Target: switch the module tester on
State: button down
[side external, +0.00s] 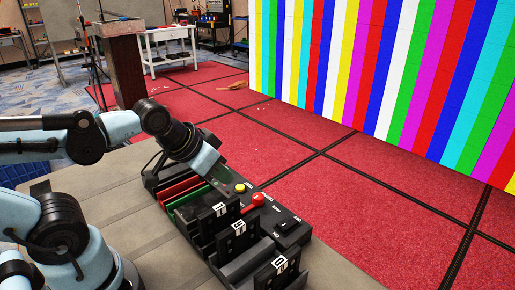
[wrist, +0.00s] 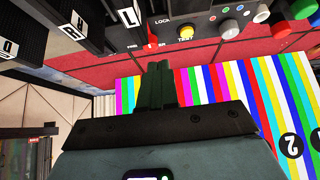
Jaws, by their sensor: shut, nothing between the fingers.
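The module tester (side external: 290,228) is a black box with a sloped panel on the grey table. In the side view its panel carries a yellow button (side external: 240,188), a red lever with a round knob (side external: 258,199) and a dark switch (side external: 287,225). In the wrist view a red control (wrist: 152,36) stands beside the yellow button (wrist: 186,33), under the word LOCK. My gripper (side external: 225,185) is above the tester's far end, close to the yellow button. In the wrist view its fingers (wrist: 156,66) are together and empty, pointing towards the panel. Contact cannot be told.
Black labelled modules (side external: 238,236) stand upright in slots beside the panel, with red (side external: 180,188) and green (side external: 190,198) boards near them. More knobs (wrist: 230,29) line the panel in the wrist view. A striped video wall (side external: 390,75) stands behind, beyond red floor.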

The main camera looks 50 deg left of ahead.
aim_at(280, 224)
jog(key=w+d+r+n+h, duration=0.2)
jog(key=w+d+n, duration=0.3)
jog(key=w+d, duration=0.3)
jog(key=d, duration=0.3)
jog(key=shift+n+h, duration=0.3)
jog(key=shift+h, duration=0.1)
jog(key=shift+s+f, duration=0.2)
jog(key=shift+f, duration=1.2)
jog(key=shift+s+f, duration=0.25)
jog(key=shift+f, duration=1.2)
jog(key=shift+s+f, duration=0.2)
jog(key=shift+f, duration=1.2)
jog(key=shift+f, duration=0.25)
jog(key=shift+f, duration=0.15)
jog(key=shift+s+f, duration=0.1)
jog(key=shift+f, duration=0.3)
jog(key=shift+r, duration=0.8)
jog(key=shift+r, duration=0.1)
